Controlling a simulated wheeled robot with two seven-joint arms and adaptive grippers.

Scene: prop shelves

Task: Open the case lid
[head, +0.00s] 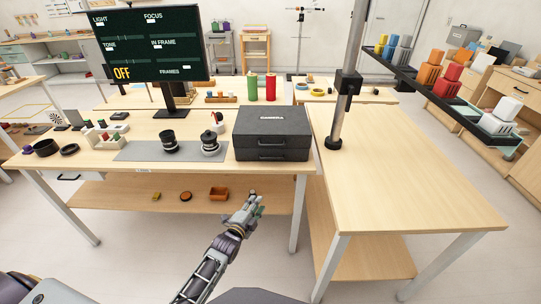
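The dark grey case (272,122) sits at the right end of the wooden table, with its lid shut. A label shows on the lid, and a handle (271,141) is on its front face. My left gripper (256,197) is below and in front of the case, apart from it, in front of the table's front edge. Its fingers are small and seen at an angle, so I cannot tell how far they are open. My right gripper is not in view.
Two black lens-like items (168,142) (209,142) stand on a grey mat (140,152) left of the case. A monitor (150,45) reading OFF stands behind. A pole (346,95) rises right of the case. The right-hand tabletop (400,180) is clear.

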